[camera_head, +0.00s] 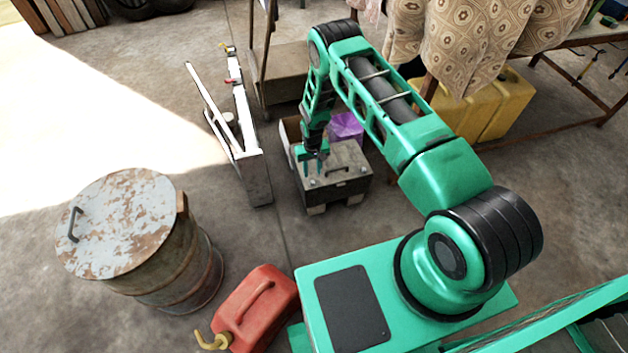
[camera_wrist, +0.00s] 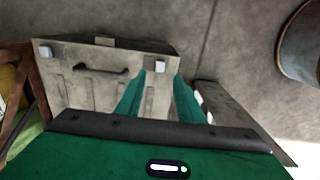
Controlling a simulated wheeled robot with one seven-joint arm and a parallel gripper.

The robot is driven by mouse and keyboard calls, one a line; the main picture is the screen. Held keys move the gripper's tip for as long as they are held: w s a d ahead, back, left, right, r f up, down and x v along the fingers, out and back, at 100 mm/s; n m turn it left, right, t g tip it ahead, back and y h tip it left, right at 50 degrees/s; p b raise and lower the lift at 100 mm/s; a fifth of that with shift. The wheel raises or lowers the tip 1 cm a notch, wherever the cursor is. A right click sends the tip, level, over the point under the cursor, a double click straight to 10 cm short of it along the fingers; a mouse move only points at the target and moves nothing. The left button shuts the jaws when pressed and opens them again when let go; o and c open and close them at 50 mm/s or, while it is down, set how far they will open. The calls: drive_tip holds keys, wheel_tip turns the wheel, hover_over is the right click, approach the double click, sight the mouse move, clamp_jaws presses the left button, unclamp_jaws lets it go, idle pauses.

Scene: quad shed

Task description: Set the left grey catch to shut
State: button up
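A grey box (camera_head: 345,189) stands on the floor, with a dark handle (camera_wrist: 88,69) on the face turned to my wrist camera. Two small pale grey catches flank the handle. In the wrist view one catch (camera_wrist: 161,64) lies between and just past my fingertips, and the other (camera_wrist: 45,51) is at the far left. The head view puts my gripper (camera_head: 313,168) over the box's left part, so the catch by my fingers appears to be the left one. My gripper (camera_wrist: 162,80) is open and empty. Contact and the catch's exact position cannot be told.
A white folded frame (camera_head: 252,170) stands close left of the box. A purple object (camera_head: 346,127) is behind it. A rusty barrel (camera_head: 130,225) and red fuel can (camera_head: 258,305) are nearer me. Yellow containers (camera_head: 508,105) stand at the right under a cloth-draped table.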

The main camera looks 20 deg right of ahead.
sight(312, 182)
drive_tip(key=shift+f, duration=3.55)
